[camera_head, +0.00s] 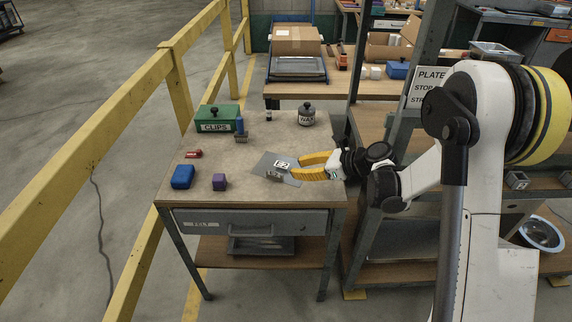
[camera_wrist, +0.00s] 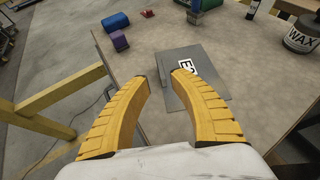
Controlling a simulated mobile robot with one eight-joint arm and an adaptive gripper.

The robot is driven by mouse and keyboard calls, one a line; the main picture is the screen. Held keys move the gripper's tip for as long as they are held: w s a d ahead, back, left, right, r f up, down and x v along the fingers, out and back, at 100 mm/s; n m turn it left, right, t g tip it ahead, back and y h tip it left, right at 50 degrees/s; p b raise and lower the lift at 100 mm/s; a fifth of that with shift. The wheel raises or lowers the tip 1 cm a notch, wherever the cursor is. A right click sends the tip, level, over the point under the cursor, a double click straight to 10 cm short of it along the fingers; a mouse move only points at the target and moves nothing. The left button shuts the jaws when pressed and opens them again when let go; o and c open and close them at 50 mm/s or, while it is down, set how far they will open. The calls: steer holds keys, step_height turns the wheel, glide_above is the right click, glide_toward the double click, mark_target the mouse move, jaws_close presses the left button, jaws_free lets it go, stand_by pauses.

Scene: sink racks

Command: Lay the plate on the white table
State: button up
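A thin grey plate (camera_head: 264,163) with a white label lies on the small drawer table (camera_head: 258,133), near its right front part. The table's top is beige-grey; no clearly white table shows. The plate also shows in the wrist view (camera_wrist: 208,57), with its label partly behind my right finger. My gripper (camera_head: 297,167) has two curved yellow fingers and reaches in from the right, at the plate's right side. In the wrist view my gripper (camera_wrist: 160,77) has its fingertips apart, with the plate's left edge by the gap. I cannot tell whether the fingers touch the plate.
A green clips box (camera_head: 217,118), a blue block (camera_head: 183,177), a purple block (camera_head: 219,182), a small red item (camera_head: 193,154) and a wax pot (camera_head: 307,115) stand on the table. A yellow railing (camera_head: 130,92) runs along the left. A metal rack (camera_head: 385,130) stands at right.

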steer(key=s+d+r+n+h, duration=0.2)
steer(key=s+r+n+h, duration=0.1)
steer(key=s+r+n, duration=0.3)
steer(key=s+d+r+n+h, duration=0.2)
steer(key=s+d+r+n, duration=0.1)
steer(key=s+r+n, duration=0.4)
steer(key=s+d+n+h, duration=0.3)
steer(key=s+n, duration=0.2)
steer(key=s, duration=0.3)
steer(key=s+d+n+t+h, duration=0.1)
steer(key=s+d+n, duration=0.3)
steer(key=s, duration=0.5)
steer(key=shift+d+r+n+h, duration=0.15)
steer(key=shift+d+n+h, duration=0.1)
steer(key=shift+n+h, duration=0.55)
steer(key=shift+s+d, duration=0.1)
steer(key=shift+s, duration=0.05)
